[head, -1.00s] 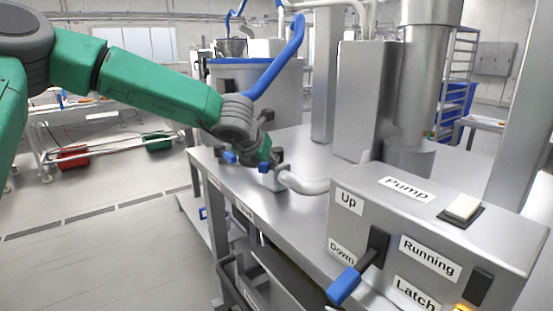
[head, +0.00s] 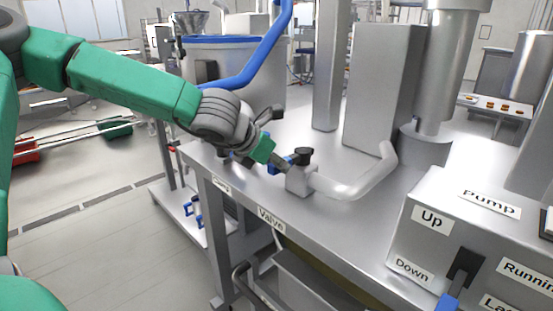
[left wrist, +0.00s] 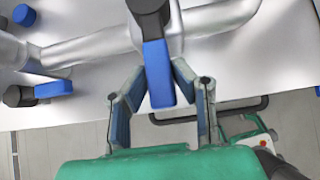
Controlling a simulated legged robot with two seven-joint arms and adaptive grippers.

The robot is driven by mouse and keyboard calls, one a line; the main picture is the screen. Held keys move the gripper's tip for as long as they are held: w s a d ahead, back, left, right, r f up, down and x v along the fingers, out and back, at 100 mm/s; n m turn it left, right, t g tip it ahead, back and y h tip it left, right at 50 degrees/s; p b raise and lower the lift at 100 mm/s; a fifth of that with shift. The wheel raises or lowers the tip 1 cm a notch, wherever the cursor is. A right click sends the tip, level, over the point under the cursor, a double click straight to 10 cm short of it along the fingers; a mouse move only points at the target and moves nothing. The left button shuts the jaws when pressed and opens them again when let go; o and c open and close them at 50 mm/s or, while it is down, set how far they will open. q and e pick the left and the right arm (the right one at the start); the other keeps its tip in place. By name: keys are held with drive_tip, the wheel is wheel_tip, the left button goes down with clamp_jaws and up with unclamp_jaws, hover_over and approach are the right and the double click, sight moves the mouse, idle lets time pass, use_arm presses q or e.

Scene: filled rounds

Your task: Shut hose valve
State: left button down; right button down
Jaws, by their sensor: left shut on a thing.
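The hose valve (head: 299,181) is a small grey block with a black cap on the table edge, above the "Valve" label. Its blue handle (head: 282,164) points left toward my left gripper (head: 275,166). In the left wrist view the blue handle (left wrist: 157,72) runs down from the black cap, between the fingers of my left gripper (left wrist: 158,88). The gripper is shut on the handle. In the head view the gripper partly hides the handle. My right gripper is not in view.
A grey pipe (head: 350,186) runs right from the valve. Another blue handle (left wrist: 52,89) sits left in the wrist view. A control box (head: 450,232) with a blue lever stands front right. A blue hose (head: 265,66) and a blue-rimmed vat (head: 225,42) are behind my left arm.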

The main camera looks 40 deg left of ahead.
use_arm(q)
drive_tip(key=shift+w+a+r, duration=0.15)
drive_tip(key=c, duration=1.4)
unclamp_jaws()
drive_tip(key=shift+o, duration=0.2)
drive_tip(key=shift+a, duration=0.15)
drive_tip(key=v, duration=1.1)
drive_tip(key=shift+s+r, duration=0.2)
drive_tip(key=shift+s, duration=0.1)
